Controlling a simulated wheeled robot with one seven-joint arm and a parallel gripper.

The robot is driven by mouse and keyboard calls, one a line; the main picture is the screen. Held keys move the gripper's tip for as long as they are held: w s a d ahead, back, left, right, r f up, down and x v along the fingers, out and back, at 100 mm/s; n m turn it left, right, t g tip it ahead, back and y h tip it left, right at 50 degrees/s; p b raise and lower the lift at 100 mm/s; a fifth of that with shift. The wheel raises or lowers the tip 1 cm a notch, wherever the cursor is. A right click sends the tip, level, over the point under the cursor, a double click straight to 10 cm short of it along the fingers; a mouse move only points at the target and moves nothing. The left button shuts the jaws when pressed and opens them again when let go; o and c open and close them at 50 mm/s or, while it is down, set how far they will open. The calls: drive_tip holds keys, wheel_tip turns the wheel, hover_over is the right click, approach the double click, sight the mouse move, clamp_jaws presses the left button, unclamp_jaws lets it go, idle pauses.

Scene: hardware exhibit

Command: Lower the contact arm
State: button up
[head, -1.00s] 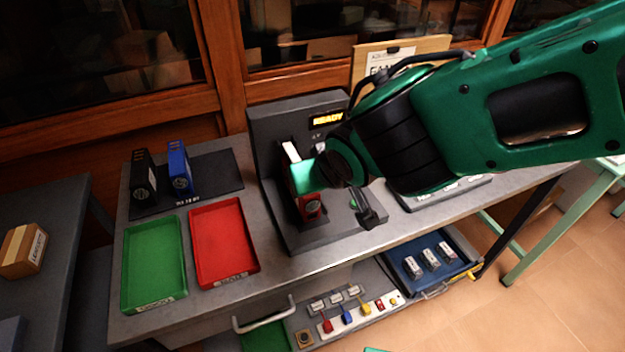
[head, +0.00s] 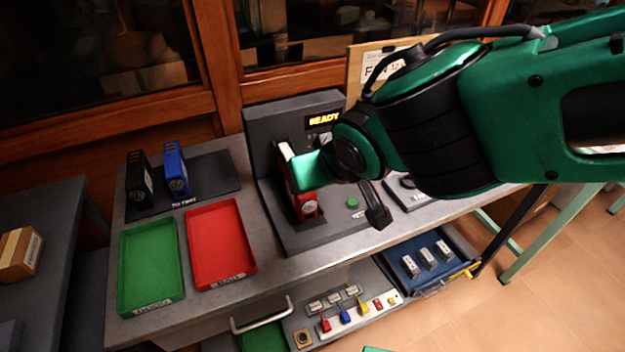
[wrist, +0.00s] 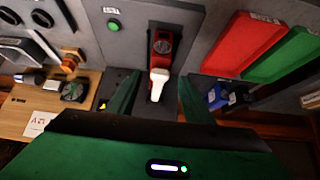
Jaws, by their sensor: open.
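The test station (head: 283,235) is a dark grey unit on the bench with a lit READY display. A red module (head: 307,206) with a round face stands in it; it also shows in the wrist view (wrist: 163,45). My gripper (wrist: 158,88) is open, with one green finger either side of the lever. In the head view my gripper (head: 308,171) hides much of the lever, and contact cannot be told.
A green button (head: 352,203) sits on the station's base. A green tray (head: 152,308) and a red tray (head: 220,284) lie left, with black (head: 139,178) and blue (head: 176,170) modules behind. A lower shelf holds switches and a blue tray (head: 408,275).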

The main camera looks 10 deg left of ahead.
drive_tip(key=v, duration=0.6)
drive_tip(key=shift+r, duration=0.15)
drive_tip(key=shift+d, duration=0.2)
drive_tip(key=w+d+f+m+g+h, duration=0.1)
drive_tip(key=w+d+f+m+h, duration=0.2)
drive_tip(key=d, duration=1.3)
drive_tip(key=w+d+m+g+h, duration=0.1)
drive_tip(key=w+d+m+h, duration=0.2)
drive_tip(key=d, duration=1.3)
drive_tip(key=s+d+f+m+g+y, duration=0.1)
drive_tip(key=s+d+f+m+g, duration=0.2)
drive_tip(key=s+d+m, duration=0.4)
drive_tip(key=s+d+g, duration=0.1)
drive_tip(key=s+d, duration=0.7)
drive_tip(key=d, duration=0.1)
drive_tip(key=shift+s+d+f+m+y, duration=0.3)
drive_tip(key=shift+m+y, duration=0.1)
drive_tip(key=shift+w, duration=0.15)
